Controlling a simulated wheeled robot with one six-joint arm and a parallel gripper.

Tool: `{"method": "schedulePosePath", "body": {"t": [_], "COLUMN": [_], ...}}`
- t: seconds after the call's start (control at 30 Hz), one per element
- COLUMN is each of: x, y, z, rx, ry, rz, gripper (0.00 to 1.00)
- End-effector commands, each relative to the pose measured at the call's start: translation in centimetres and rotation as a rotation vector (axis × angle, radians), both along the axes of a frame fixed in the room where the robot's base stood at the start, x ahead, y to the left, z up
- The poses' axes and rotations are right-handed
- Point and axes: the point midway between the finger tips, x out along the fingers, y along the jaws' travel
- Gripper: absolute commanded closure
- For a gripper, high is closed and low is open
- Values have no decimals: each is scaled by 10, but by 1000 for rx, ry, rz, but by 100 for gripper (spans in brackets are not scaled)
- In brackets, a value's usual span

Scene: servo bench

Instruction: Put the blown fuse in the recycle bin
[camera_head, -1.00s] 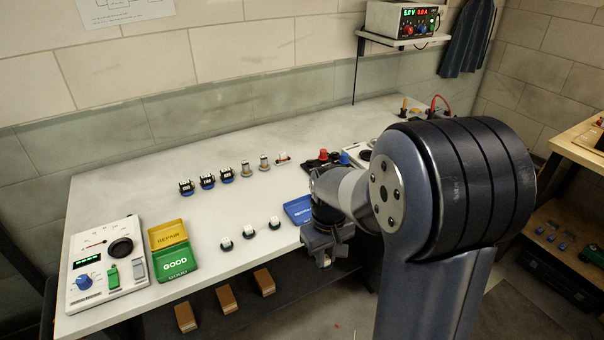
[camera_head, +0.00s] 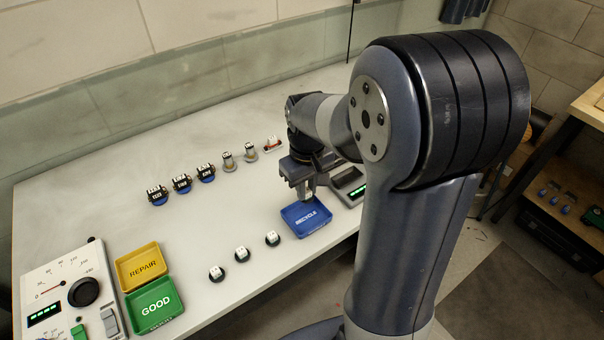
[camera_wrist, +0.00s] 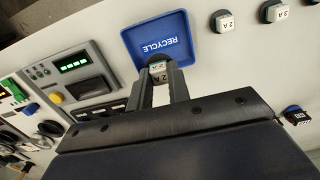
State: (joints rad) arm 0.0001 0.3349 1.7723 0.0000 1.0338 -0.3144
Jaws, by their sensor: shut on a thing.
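My gripper (camera_head: 305,190) points down over the blue recycle bin (camera_head: 322,222), by its back part in the head view. In the wrist view the fingers (camera_wrist: 160,80) are shut on a small fuse (camera_wrist: 158,69) with a white label reading "2 A". The fuse overlaps the edge of the recycle bin (camera_wrist: 180,22) beside the RECYCLE lettering. I cannot tell how high it is above the bin. The bin looks empty where it shows. The fuse is mostly hidden by the fingers in the head view.
Several white-topped fuses (camera_head: 241,254) stand left of the bin. Yellow REPAIR (camera_head: 157,268) and green GOOD (camera_head: 176,306) trays and a meter panel (camera_head: 60,275) are at the left. Black-and-blue parts (camera_head: 182,184) stand farther back. A device with a green display (camera_wrist: 75,64) sits beside the bin.

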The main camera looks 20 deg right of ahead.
Motion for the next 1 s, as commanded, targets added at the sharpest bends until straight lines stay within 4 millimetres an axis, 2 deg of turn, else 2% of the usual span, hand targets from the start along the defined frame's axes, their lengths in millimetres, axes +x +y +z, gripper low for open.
{"method": "schedulePosePath", "body": {"t": [0.27, 0.7, 1.0], "x": [0, 0, 0], "y": [0, 0, 0], "z": [-17, -59, -70], "rx": [0, 0, 0], "ry": [1, 1, 0], "rz": [0, 0, 0], "gripper": [100, 100, 100]}}
